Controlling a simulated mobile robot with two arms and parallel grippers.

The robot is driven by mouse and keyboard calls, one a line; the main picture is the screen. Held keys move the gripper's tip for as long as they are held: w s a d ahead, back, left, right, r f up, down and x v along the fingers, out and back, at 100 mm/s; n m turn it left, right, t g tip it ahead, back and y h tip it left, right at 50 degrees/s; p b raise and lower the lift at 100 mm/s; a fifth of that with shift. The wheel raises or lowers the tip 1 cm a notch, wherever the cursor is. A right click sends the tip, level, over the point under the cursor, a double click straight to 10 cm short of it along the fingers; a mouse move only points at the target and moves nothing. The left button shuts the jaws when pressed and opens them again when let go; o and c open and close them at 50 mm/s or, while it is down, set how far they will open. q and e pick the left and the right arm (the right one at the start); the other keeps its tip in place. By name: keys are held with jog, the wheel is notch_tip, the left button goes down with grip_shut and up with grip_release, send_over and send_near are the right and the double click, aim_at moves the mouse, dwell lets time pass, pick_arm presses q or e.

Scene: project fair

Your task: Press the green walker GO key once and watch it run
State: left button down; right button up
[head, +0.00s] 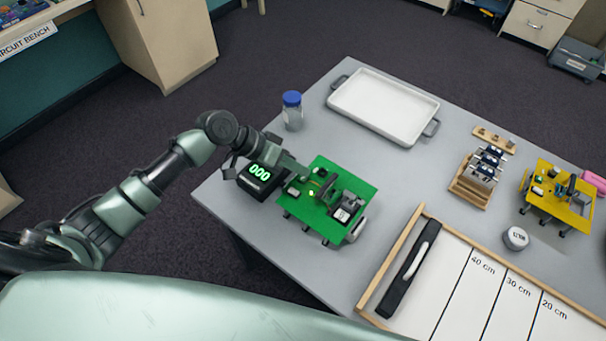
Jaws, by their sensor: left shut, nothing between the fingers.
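The green walker (347,190) stands on the grey table, a flat green board on short dark legs with small parts on top. A small lit spot shows on its board near my left fingertips; I cannot make out the GO key itself. My left gripper (304,171) is shut and empty, its tip over the left part of the green board. I cannot tell whether it touches. A black display (260,178) reading 000 in green stands beside the walker, partly behind my gripper. My right gripper is not in view.
A white tray (384,78) and a blue-capped jar (292,112) stand behind. To the right are a wooden rack (469,190), a yellow walker (552,207), a round tin (516,238) and a marked track board (455,262) with a black bar (402,283).

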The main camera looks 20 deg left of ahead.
aim_at(298, 178)
pick_arm(q)
notch_tip(298, 178, up, 5)
jog(key=p, duration=0.4)
jog(key=shift+p, duration=0.4)
dwell(0.7)
